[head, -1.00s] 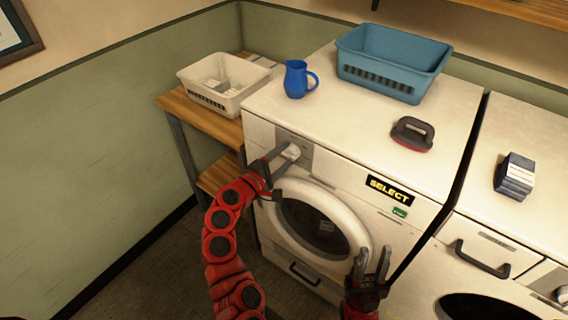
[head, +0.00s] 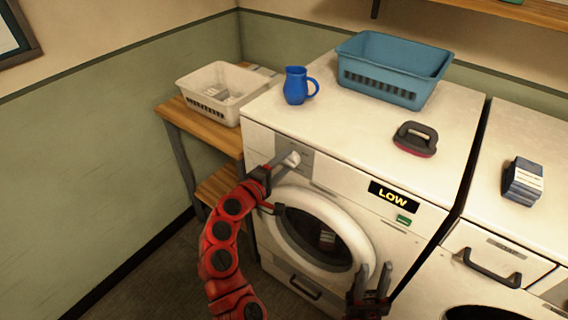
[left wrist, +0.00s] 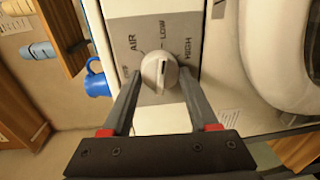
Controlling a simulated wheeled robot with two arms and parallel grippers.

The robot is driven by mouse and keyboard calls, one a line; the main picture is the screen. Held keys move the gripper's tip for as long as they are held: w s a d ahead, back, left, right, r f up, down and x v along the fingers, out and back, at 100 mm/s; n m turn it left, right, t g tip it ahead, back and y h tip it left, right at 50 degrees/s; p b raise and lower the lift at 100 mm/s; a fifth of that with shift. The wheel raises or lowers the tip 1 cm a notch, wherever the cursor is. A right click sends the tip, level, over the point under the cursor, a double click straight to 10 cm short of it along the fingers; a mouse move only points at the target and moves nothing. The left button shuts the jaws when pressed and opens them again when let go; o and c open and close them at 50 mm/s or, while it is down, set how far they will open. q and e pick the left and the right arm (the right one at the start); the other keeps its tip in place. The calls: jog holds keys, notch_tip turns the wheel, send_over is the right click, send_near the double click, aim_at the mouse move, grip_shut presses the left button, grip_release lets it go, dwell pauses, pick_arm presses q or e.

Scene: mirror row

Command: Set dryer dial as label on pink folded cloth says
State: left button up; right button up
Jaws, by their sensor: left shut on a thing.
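The dryer (head: 345,125) is white, with a round door and a display (head: 393,196) reading LOW. Its dial (head: 291,159) is pale and sits on a grey panel at the upper left of the front. In the left wrist view the dial (left wrist: 160,72) shows between the fingers, with AIR, LOW and HIGH printed around it and another mark that is hard to read. My left gripper (head: 281,165) is shut on the dial. My right gripper (head: 375,275) is open and empty in front of the dryer door's lower right. I cannot make out a pink folded cloth or its label.
On the dryer stand a blue jug (head: 297,86), a blue basket (head: 394,68) and a dark-handled brush (head: 415,139). A white basket (head: 222,92) is on the wooden shelf at left. A blue-grey stack (head: 523,180) lies on the right machine (head: 500,215).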

pick_arm(q)
jog(key=o, duration=1.4)
jog(key=p+v, duration=0.1)
jog(key=v, duration=1.6)
jog(key=shift+s+a+p, duration=0.1)
jog(key=shift+s+p, duration=0.05)
jog(key=shift+p, duration=0.15)
